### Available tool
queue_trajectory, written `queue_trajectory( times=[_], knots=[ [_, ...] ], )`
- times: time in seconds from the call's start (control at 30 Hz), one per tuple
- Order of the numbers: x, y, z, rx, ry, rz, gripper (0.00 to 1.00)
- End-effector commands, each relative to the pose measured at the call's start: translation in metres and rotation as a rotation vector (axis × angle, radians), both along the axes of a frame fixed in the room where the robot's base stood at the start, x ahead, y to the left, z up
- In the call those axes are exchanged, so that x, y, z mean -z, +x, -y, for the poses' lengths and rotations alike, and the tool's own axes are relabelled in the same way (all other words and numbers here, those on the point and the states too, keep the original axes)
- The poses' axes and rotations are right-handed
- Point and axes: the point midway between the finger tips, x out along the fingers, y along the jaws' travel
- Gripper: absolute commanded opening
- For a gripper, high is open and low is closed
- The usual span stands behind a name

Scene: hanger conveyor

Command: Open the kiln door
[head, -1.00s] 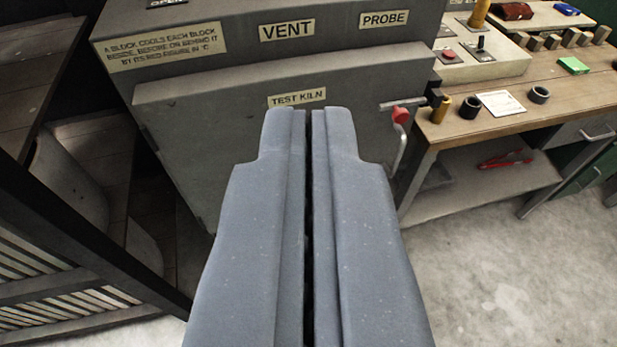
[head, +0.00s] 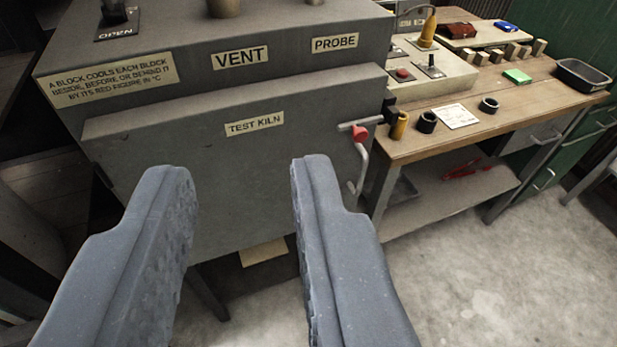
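The grey test kiln (head: 270,155) stands ahead, its front door shut and labelled TEST KILN. The door handle (head: 357,170) is at the door's right edge, a metal lever hanging down with a red knob (head: 360,133) at its top. My gripper (head: 245,170) is open and empty in front of the lower part of the door. Its fingers are wide apart and the handle lies to the right of the right finger, apart from it in the picture. The fingers hide part of the door's lower front.
A wooden workbench (head: 480,120) stands right of the kiln, with black rings, a card, a green block (head: 517,76) and a dark tray (head: 582,75). A control box (head: 432,75) sits at its back. Dark shelving is at the left. The floor (head: 490,270) at the lower right is clear.

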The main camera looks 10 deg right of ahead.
Motion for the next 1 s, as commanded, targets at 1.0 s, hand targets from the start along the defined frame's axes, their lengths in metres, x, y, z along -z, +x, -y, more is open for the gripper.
queue_trajectory(
  times=[1.0],
  knots=[
    [0.296,0.223,0.180,0.022,-0.147,0.153,0.26]
  ],
)
